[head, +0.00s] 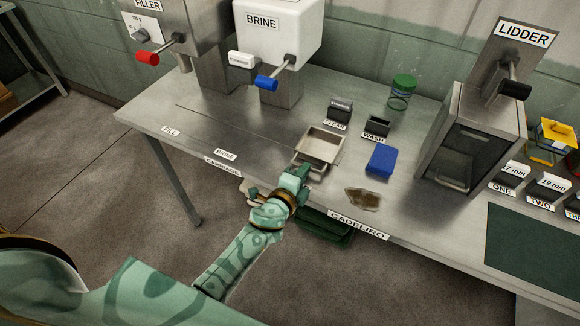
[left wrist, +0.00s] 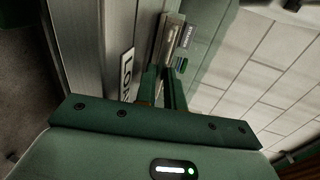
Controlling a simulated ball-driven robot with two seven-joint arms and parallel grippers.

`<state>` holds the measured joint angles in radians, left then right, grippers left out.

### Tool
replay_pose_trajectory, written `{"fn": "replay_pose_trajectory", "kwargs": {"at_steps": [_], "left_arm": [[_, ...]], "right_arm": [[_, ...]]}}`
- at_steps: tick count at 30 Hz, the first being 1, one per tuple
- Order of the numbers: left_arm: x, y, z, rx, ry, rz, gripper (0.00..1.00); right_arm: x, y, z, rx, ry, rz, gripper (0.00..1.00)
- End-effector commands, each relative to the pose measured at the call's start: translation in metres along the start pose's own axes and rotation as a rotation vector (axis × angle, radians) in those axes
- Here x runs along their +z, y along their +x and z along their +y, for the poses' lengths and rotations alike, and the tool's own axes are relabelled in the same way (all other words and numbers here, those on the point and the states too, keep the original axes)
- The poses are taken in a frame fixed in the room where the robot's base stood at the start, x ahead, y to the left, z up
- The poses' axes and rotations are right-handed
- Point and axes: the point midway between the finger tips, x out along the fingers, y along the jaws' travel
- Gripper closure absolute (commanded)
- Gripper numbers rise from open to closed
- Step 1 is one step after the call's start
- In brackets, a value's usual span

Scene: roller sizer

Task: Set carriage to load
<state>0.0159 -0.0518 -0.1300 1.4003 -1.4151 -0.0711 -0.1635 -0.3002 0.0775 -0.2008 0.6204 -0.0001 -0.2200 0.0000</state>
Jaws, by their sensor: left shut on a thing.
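The carriage (head: 319,149) is a shallow metal tray with a front handle, on the steel table at the right end of a thin slot line. Labels FILL (head: 171,131) and BRINE (head: 226,154) lie to its left. My left gripper (head: 302,171) is at the tray's front side, shut on its handle; the fingers hide most of the grip. In the left wrist view, the fingers (left wrist: 163,85) reach toward the metal carriage (left wrist: 174,38), beside a partly hidden label beginning "LO" (left wrist: 127,74). My right gripper is not in view.
A blue block (head: 381,160) and brown spill (head: 362,198) lie right of the carriage. Behind are CLEAN (head: 339,111) and WASH (head: 376,127) holders and a green-lidded jar (head: 402,92). The LIDDER (head: 470,140) stands right.

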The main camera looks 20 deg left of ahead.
Motion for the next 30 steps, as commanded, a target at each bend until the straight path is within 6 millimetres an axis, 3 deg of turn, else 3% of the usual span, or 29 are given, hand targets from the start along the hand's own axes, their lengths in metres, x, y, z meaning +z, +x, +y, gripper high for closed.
{"fn": "replay_pose_trajectory", "kwargs": {"at_steps": [13,14,15,23,26,30], "left_arm": [[-0.008,-0.001,0.003,0.006,-0.002,0.007,1.00],[-0.008,-0.001,0.003,0.006,-0.002,0.007,0.84],[-0.008,-0.001,0.003,0.006,-0.002,0.007,0.80],[-0.006,-0.001,0.001,0.003,-0.001,0.003,0.80],[-0.005,-0.006,0.001,0.003,-0.001,0.002,0.80],[-0.006,-0.030,0.000,0.004,-0.001,0.003,0.80]], "right_arm": [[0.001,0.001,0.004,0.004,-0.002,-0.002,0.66],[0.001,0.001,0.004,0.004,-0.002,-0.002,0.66],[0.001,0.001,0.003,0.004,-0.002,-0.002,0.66],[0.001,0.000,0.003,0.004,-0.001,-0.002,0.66],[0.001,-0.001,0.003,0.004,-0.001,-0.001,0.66],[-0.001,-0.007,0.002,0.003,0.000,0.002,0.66]]}}
